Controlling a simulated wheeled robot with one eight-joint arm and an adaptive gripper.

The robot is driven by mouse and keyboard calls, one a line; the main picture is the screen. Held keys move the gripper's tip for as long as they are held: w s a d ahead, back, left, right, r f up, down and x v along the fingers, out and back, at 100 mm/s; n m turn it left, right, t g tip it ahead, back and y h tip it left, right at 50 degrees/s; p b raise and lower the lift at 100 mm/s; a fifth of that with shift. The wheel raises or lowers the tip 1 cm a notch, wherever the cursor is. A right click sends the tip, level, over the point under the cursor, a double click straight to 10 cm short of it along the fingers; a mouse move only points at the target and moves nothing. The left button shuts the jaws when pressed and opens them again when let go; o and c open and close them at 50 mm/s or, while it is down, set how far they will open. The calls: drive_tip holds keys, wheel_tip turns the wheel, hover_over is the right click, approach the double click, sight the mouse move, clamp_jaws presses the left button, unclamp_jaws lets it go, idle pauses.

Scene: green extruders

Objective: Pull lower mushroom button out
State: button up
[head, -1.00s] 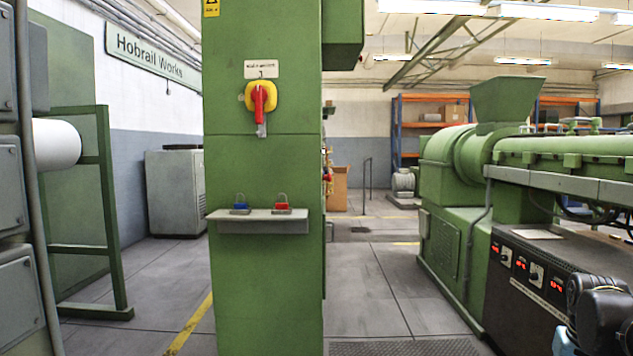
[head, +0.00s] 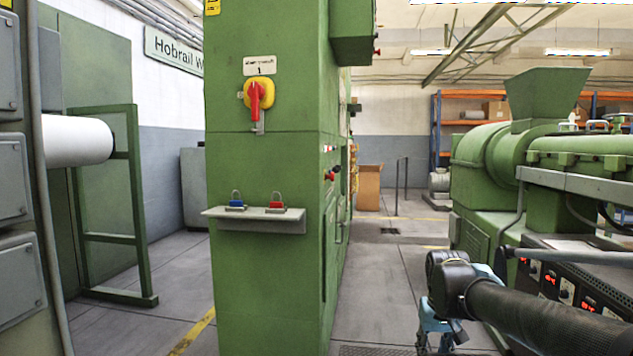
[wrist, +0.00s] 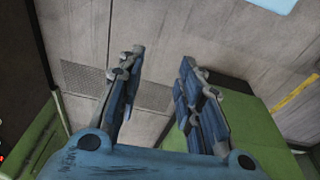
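On the right side face of the green cabinet (head: 262,290), seen at a steep angle in the head view, a small red mushroom-like button (head: 330,174) sticks out at mid-height. Another small red button (head: 377,51) sits higher, on the overhanging box. Their fine detail is too small to tell. My gripper (head: 435,343) is right of the cabinet, lower than both buttons and apart from them. In the wrist view my gripper (wrist: 160,55) has its two blue-grey fingers spread, with only floor between them. Neither button is clear in the wrist view.
The cabinet front has a yellow-red rotary switch (head: 258,95) and a projecting shelf (head: 222,215) with blue and red padlocks. The green extruder (head: 490,160) stands at right, near my arm. Open floor (head: 385,275) lies between cabinet and extruder.

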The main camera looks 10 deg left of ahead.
drive_tip(key=shift+w, duration=0.1)
drive_tip(key=shift+o, duration=2.4)
drive_tip(key=shift+a+r, duration=0.3)
drive_tip(key=shift+r, duration=0.55)
drive_tip(key=w+a+r+m+g+y, duration=0.1)
drive_tip(key=w+a+r+m+y, duration=0.45)
drive_tip(key=w+r, duration=0.6)
drive_tip(key=w+a+r+m+y, duration=0.4)
drive_tip(key=w+a+r, duration=0.3)
drive_tip(key=w+r, duration=0.4)
drive_tip(key=m+y, duration=0.7)
drive_tip(key=y, duration=0.2)
approach(330, 177)
drive_tip(key=shift+g+h, duration=0.25)
drive_tip(key=shift+g, duration=0.05)
drive_tip(key=a, duration=0.3)
drive_tip(key=w+a, duration=0.1)
drive_tip(key=a, duration=0.4)
drive_tip(key=shift+w+a+r, duration=0.15)
drive_tip(key=shift+w+a, duration=0.15)
drive_tip(key=shift+a, duration=0.05)
